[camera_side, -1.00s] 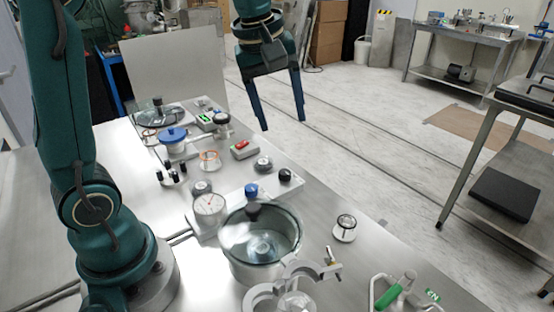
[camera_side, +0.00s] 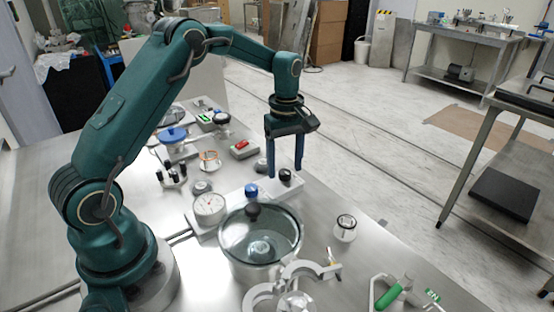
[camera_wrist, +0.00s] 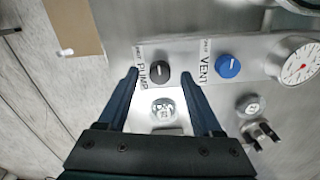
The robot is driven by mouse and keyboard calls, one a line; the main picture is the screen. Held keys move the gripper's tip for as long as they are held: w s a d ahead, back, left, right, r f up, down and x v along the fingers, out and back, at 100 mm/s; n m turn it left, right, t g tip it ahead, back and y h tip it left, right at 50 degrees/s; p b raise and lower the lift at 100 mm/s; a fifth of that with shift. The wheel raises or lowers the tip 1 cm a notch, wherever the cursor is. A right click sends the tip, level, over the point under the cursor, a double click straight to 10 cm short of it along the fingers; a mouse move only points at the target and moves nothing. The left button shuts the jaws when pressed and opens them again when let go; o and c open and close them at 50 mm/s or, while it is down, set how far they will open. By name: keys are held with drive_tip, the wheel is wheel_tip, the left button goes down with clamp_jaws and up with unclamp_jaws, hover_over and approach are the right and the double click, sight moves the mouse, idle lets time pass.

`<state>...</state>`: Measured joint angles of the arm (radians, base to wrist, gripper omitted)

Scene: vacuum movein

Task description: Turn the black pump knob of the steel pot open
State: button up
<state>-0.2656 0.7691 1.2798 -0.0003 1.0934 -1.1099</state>
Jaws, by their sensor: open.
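The black pump knob (camera_wrist: 159,71) sits on a steel panel beside a printed PUMP label in the wrist view. My gripper (camera_side: 286,176) points down above the panel, open and empty. In the wrist view my gripper (camera_wrist: 164,78) has its two blue fingers spread on either side of the knob in the picture; I cannot tell the exact height. The steel pot (camera_side: 258,262) with a glass lid stands nearer the side camera.
A blue VENT knob (camera_wrist: 228,66) and a round dial gauge (camera_wrist: 300,66) are on the same panel. Right of the table edge is open floor.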

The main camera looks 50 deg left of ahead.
drive_tip(key=shift+f, duration=0.45)
clamp_jaws()
